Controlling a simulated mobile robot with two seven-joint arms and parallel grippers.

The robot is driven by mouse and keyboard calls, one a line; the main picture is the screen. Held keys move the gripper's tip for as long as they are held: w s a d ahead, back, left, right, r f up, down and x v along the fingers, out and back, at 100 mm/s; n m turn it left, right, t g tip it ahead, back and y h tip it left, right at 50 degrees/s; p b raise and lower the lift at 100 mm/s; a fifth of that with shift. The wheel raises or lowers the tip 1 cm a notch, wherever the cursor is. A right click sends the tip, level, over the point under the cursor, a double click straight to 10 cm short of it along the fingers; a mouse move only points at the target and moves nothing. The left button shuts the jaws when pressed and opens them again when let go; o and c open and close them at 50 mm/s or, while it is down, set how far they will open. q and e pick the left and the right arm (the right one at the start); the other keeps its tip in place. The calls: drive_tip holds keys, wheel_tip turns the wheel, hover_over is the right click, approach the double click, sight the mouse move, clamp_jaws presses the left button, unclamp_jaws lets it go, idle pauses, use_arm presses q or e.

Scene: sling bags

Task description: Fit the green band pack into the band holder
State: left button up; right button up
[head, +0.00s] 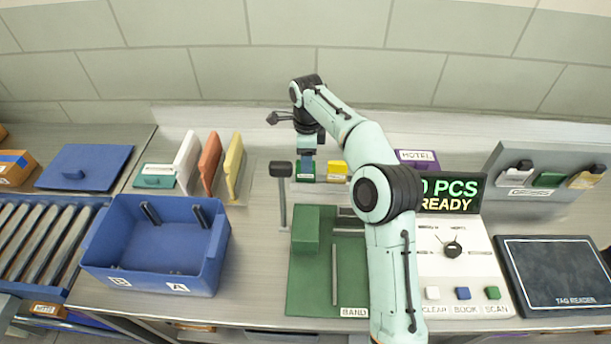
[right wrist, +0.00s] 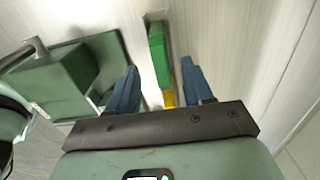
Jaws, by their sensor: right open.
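The green band pack (head: 305,178) stands at the back of the counter, just left of a yellow pack, and its upper part is hidden by my gripper. It also shows in the right wrist view (right wrist: 158,48), ahead of and between the two blue fingers. My right gripper (head: 307,164) points down over the pack; its fingers (right wrist: 158,68) are open and apart. Whether they overlap the pack's sides is unclear. The band holder (head: 310,292), a green base labelled BAND with a raised block and an upright bar, lies in front, partly covered by my right arm. My left gripper is out of view.
The yellow pack (head: 337,170) sits close beside the green one. A dark-topped post (head: 282,190) stands to the left. A blue bin (head: 150,265) is at left, a button panel (head: 462,262) and tag reader (head: 555,275) at right. The wall rises behind.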

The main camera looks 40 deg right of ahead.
wheel_tip(320, 180, down, 4)
drive_tip(key=shift+w+f+b, duration=0.15)
drive_tip(key=shift+b, duration=0.2)
drive_tip(key=shift+a, duration=0.1)
drive_tip(key=shift+c, duration=0.3)
clamp_jaws()
